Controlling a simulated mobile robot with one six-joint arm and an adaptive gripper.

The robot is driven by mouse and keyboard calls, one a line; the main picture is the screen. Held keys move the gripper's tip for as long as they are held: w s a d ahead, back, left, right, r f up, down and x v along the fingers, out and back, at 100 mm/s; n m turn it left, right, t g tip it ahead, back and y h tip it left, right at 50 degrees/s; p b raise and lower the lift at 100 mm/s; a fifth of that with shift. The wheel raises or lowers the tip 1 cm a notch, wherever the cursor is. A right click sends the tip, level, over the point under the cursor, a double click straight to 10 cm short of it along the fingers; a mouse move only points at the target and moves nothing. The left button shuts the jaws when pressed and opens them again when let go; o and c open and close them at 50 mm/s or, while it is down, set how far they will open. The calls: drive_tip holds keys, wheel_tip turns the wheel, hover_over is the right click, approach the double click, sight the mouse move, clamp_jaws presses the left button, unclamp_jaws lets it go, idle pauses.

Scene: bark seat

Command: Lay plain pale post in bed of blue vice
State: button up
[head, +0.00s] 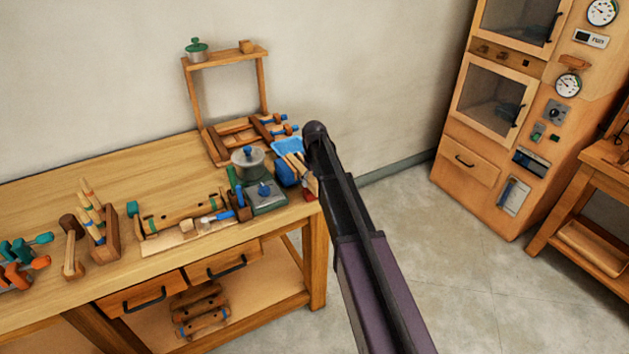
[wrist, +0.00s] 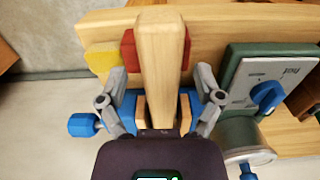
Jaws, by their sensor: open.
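The plain pale post (wrist: 160,60) runs up the middle of the wrist view, between the fingers of my gripper (wrist: 158,76). The fingers are open, one on each side, with visible gaps to the post. The blue vice (wrist: 82,125) is below, with its round knob at left and blue jaws with tan faces on both sides of the post's near end. I cannot tell whether the post rests on the vice's bed. In the head view the vice (head: 286,175) is at the bench's right end, partly behind my arm; my gripper is hidden there.
Red (wrist: 128,50) and yellow (wrist: 102,60) pieces lie beyond the vice. A green-grey device with a blue knob (wrist: 266,94) stands close on the right. A blue tray (head: 287,146) and a lidded pot (head: 248,162) are nearby on the crowded bench (head: 120,165). Floor to the right is clear.

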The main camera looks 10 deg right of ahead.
drive_tip(key=shift+r, duration=0.15)
wheel_tip(320, 180, up, 13)
drive_tip(key=p, duration=1.3)
idle(0.8)
drive_tip(key=s+m, duration=0.3)
drive_tip(key=s, duration=2.6)
drive_tip(key=shift+m, duration=0.3)
wheel_tip(320, 180, down, 3)
drive_tip(key=b, duration=0.3)
drive_tip(key=shift+f, duration=0.2)
